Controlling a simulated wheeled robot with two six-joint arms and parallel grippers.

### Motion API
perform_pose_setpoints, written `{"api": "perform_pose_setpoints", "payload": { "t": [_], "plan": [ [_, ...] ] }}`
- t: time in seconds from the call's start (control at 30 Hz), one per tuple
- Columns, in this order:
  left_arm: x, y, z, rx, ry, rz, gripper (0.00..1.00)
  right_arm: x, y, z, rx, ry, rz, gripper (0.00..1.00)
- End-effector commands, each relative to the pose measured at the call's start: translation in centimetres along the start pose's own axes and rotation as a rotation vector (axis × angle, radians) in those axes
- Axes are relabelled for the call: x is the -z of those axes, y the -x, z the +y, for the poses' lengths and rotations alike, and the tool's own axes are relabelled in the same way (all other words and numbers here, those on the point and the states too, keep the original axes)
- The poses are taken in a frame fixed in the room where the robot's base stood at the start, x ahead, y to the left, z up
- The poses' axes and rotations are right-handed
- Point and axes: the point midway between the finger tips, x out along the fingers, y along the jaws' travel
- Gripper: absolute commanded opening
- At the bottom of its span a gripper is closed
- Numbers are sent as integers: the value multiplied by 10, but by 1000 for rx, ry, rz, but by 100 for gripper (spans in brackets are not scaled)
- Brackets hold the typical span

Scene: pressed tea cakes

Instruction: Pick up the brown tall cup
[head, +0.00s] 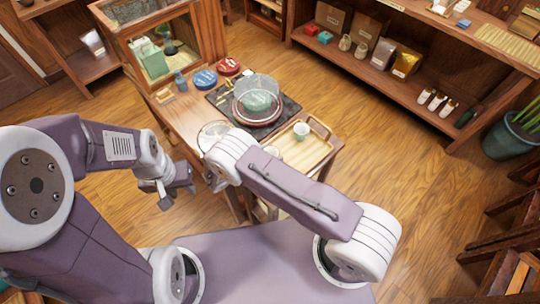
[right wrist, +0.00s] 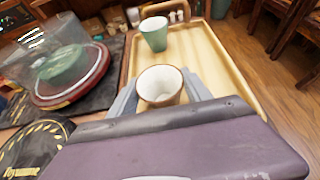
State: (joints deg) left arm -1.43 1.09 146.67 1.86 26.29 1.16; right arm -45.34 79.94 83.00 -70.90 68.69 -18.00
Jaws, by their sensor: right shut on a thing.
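A cup with a white inside and a brown rim (right wrist: 161,86) sits between the fingers of my right gripper (right wrist: 158,82), which is shut on it. Its outside is mostly hidden by the fingers and wrist, so I cannot tell its height. In the head view my right arm covers the right gripper and most of this cup. A pale green cup (right wrist: 154,34) stands apart on the wooden tray (right wrist: 205,42); it also shows in the head view (head: 301,131). My left gripper (head: 180,190) hangs empty left of the table, and its finger opening is unclear.
A dark mat (head: 222,97) holds a clear dome (head: 258,88) over a green item on a red-rimmed plate, left of the tray. A blue tin (head: 205,79) and red tin (head: 228,66) lie behind. A glass case (head: 160,50) stands at the table's far left.

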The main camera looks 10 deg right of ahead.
Motion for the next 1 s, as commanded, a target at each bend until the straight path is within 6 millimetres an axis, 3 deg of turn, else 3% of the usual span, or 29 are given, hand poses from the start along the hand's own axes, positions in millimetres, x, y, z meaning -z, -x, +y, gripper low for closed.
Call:
{"api": "perform_pose_setpoints", "payload": {
  "t": [0.23, 0.7, 1.0],
  "plan": [
    [0, -3, 0, 0, 0, 0, 36, -34, 17, 1, -3, -4, -1, 14],
    [-1, -6, 0, 0, 0, 0, 36, -110, 0, -88, 1, -2, -1, 14],
    [-1, -6, 0, 0, 0, 0, 36, -123, -3, -102, -2, -1, -2, 14]
  ]
}}
